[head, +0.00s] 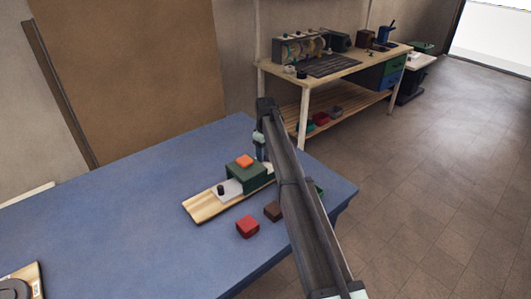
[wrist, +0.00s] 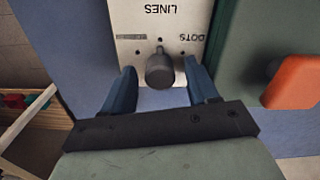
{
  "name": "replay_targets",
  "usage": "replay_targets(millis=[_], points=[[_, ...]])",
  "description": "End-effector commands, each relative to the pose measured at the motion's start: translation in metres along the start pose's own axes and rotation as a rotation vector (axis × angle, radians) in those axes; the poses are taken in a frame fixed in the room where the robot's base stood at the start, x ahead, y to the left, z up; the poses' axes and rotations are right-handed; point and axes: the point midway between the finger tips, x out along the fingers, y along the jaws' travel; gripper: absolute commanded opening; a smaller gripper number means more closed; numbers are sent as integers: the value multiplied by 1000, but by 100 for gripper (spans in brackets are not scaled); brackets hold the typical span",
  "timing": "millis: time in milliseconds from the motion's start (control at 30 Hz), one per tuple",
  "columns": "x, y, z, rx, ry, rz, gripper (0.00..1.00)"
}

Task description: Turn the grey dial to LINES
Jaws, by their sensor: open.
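The grey dial (wrist: 160,70) stands on a pale plate (wrist: 158,24) in the wrist view. LINES is printed upside down at the top of the plate, and DOTS is upside down to the right. A dark mark on the left is unreadable. My gripper (wrist: 160,72) is open, with one blue finger on each side of the dial and gaps showing between. In the head view my gripper (head: 262,151) is low behind the green box, and the dial is hidden there.
A green box (head: 247,178) with an orange top piece (head: 244,161) stands close beside the plate. A wooden board (head: 203,208) carries a black knob (head: 220,190). A red block (head: 247,227) and a brown block (head: 273,211) lie nearby.

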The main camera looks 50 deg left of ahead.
Motion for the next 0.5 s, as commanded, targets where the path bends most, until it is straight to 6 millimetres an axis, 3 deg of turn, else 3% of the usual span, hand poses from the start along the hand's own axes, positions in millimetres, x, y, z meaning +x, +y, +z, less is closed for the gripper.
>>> replay_targets(millis=[267, 500], points=[[-8, 0, 0, 0, 0, 0, 59], [-47, 0, -1, 0, 1, 1, 59]])
